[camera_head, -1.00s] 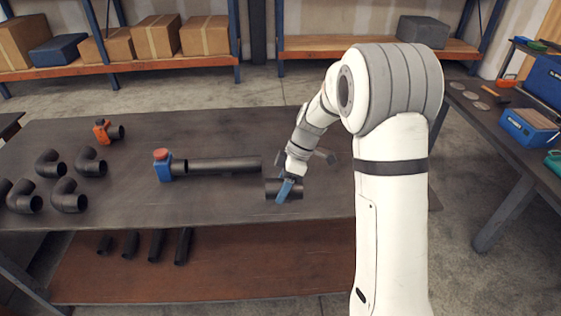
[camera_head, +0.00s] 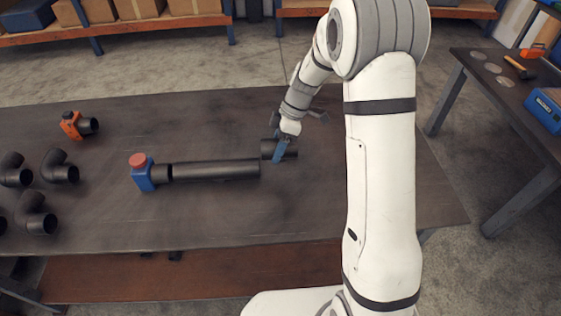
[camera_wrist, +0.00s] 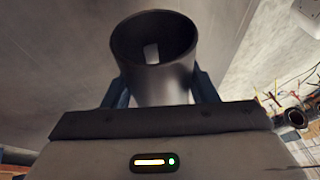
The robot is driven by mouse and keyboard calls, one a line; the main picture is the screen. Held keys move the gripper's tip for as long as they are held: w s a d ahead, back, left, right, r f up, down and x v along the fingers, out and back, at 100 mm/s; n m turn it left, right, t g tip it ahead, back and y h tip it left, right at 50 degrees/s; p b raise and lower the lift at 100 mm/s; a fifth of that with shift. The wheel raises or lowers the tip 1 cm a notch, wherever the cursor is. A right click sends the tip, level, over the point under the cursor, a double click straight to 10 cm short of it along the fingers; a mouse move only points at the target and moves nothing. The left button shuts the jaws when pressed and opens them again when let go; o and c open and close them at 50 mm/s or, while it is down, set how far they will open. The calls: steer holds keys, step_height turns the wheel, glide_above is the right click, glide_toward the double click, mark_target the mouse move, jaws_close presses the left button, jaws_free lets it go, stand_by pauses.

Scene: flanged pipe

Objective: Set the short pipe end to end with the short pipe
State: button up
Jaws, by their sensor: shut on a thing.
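My gripper (camera_head: 280,149), with blue fingers, is shut on a short black pipe (camera_head: 291,151). The held pipe lies crosswise in the head view, roughly parallel to the pipe on the table. In the wrist view the held pipe (camera_wrist: 150,78) sits between both fingers, its open end showing. A dark pipe (camera_head: 215,170) lies on the table, its left end at a blue fitting with a red top (camera_head: 141,172). The held pipe's left end appears close to its right end and slightly higher in the picture. Whether they touch, I cannot tell.
Black elbow pipes (camera_head: 60,168) and an orange-clamped fitting (camera_head: 74,126) are on the table's left part. The table (camera_head: 380,215) is bare right of the held pipe. A side table (camera_head: 480,110) with tools stands at right. Shelves with boxes are behind.

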step_height(320, 180, down, 4)
steer(key=shift+w+r, duration=0.1)
steer(key=shift+r, duration=0.15)
steer(key=shift+f+p, duration=0.65)
steer(key=shift+f, duration=1.25)
steer(key=shift+f, duration=0.1)
steer(key=o, duration=1.3)
steer(key=shift+o, duration=0.2)
